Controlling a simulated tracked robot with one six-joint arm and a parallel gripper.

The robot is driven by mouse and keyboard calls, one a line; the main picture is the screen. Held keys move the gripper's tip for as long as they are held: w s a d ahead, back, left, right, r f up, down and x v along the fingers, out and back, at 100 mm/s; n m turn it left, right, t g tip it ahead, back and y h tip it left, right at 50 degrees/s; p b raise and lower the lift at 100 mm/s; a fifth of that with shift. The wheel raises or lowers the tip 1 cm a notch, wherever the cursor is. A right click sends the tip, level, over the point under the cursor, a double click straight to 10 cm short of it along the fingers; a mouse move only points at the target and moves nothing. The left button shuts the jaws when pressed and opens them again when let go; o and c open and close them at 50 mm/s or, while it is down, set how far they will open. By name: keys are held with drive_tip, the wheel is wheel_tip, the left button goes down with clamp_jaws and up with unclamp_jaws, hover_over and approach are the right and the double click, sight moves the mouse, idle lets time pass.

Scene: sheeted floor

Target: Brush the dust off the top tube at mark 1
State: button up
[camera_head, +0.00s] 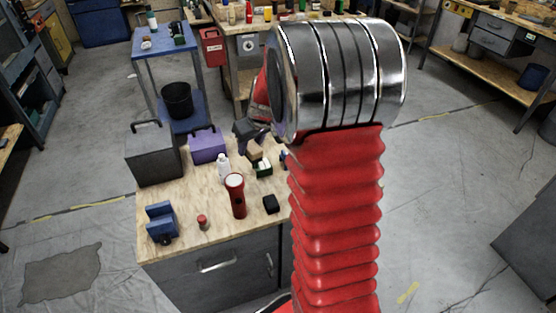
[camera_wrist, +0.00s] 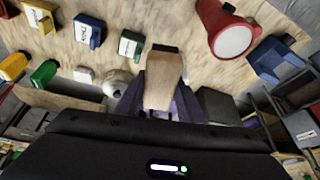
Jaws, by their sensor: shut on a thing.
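My gripper (camera_head: 251,143) is over the back right part of the workbench, partly hidden by my red arm. It is shut on a tan, wooden-looking piece, which I take to be the brush (camera_head: 255,155). In the wrist view the brush (camera_wrist: 164,82) points away from the camera, with a darker band at its far end. Bristles cannot be made out clearly. I cannot make out the top tube, mark 1 or any dust in either view.
On the workbench (camera_head: 190,189) stand a grey box (camera_head: 153,158), a purple toolbox (camera_head: 207,146), a white bottle (camera_head: 223,167), a red flashlight (camera_head: 236,196), a blue vise-like object (camera_head: 161,222) and a small black block (camera_head: 271,204). A blue cart (camera_head: 168,55) stands behind.

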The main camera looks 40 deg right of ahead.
drive_tip(key=w+a+r+n, duration=0.2)
drive_tip(key=a+r, duration=0.4)
drive_tip(key=a, duration=0.4)
drive_tip(key=w+a+r+n+y, duration=0.1)
drive_tip(key=w+a+r, duration=0.4)
drive_tip(key=a, duration=0.5)
wheel_tip(320, 180, up, 3)
drive_tip(key=shift+w+a+f+n, duration=0.2)
drive_tip(key=shift+a+n, duration=0.1)
drive_tip(key=shift+n, duration=0.1)
drive_tip(key=shift+d, duration=0.15)
